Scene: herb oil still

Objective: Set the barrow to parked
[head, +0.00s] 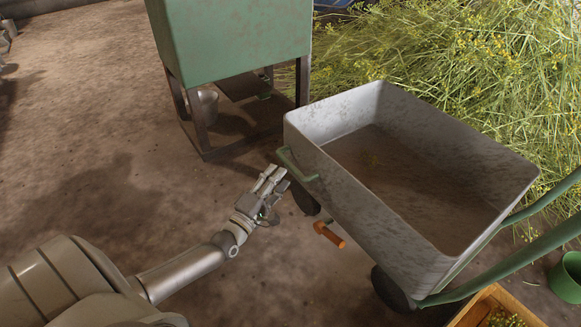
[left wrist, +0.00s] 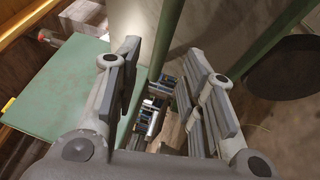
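The barrow (head: 400,205) is a grey, stained, empty metal tub on dark wheels. It has a green loop handle (head: 297,165) on its near-left end and green push bars (head: 520,257) at the right. An orange-gripped lever (head: 330,236) sticks out low from its near side, between the wheels. My left gripper (head: 277,180) is just left of the tub, close to the loop handle; contact cannot be told. In the left wrist view its fingers (left wrist: 163,85) are spread apart. A green bar (left wrist: 167,45) shows between and beyond them. My right gripper is not in view.
A green cabinet (head: 235,35) on dark legs stands behind and left of the barrow. A heap of cut yellow-flowered herbs (head: 450,60) lies behind it. A wooden crate (head: 478,312) and a green bucket (head: 566,278) are at lower right.

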